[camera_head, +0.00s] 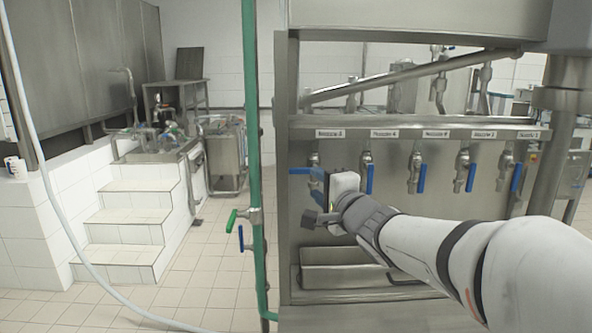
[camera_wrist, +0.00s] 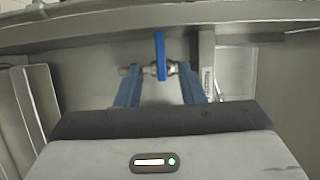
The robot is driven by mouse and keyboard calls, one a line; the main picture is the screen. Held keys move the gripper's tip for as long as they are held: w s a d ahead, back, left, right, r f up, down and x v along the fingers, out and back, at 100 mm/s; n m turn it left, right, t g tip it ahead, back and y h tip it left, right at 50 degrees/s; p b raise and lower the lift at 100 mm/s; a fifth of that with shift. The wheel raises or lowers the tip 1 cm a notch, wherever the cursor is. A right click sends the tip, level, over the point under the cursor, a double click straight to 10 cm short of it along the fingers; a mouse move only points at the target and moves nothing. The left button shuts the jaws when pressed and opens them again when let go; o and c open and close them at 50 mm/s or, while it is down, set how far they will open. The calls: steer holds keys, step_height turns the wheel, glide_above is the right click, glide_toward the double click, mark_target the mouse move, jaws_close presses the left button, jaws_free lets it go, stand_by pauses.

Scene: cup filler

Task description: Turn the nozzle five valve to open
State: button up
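The nozzle five valve (camera_head: 314,159) is the leftmost in the row, under its label plate. Its blue handle (camera_head: 299,171) sticks out sideways to the left, across the pipe. In the wrist view the blue handle (camera_wrist: 160,50) also stands across the metal valve body. My gripper (camera_head: 316,186) is right at this valve. In the wrist view my gripper (camera_wrist: 159,80) is open, with one blue finger on each side of the handle and a gap to it. No contact shows. In the head view my gripper and arm hide the space below the valve.
Several neighbouring valves, such as nozzle four's (camera_head: 367,170), have blue handles hanging down along their pipes. A steel trough (camera_head: 340,276) is below. A green pipe (camera_head: 257,170) with a green and a blue handle stands left. The label rail (camera_head: 430,133) runs above.

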mark_target(300, 172)
steer(key=x, duration=0.7)
steer(key=shift+w+a, duration=0.15)
steer(key=shift+w, duration=0.15)
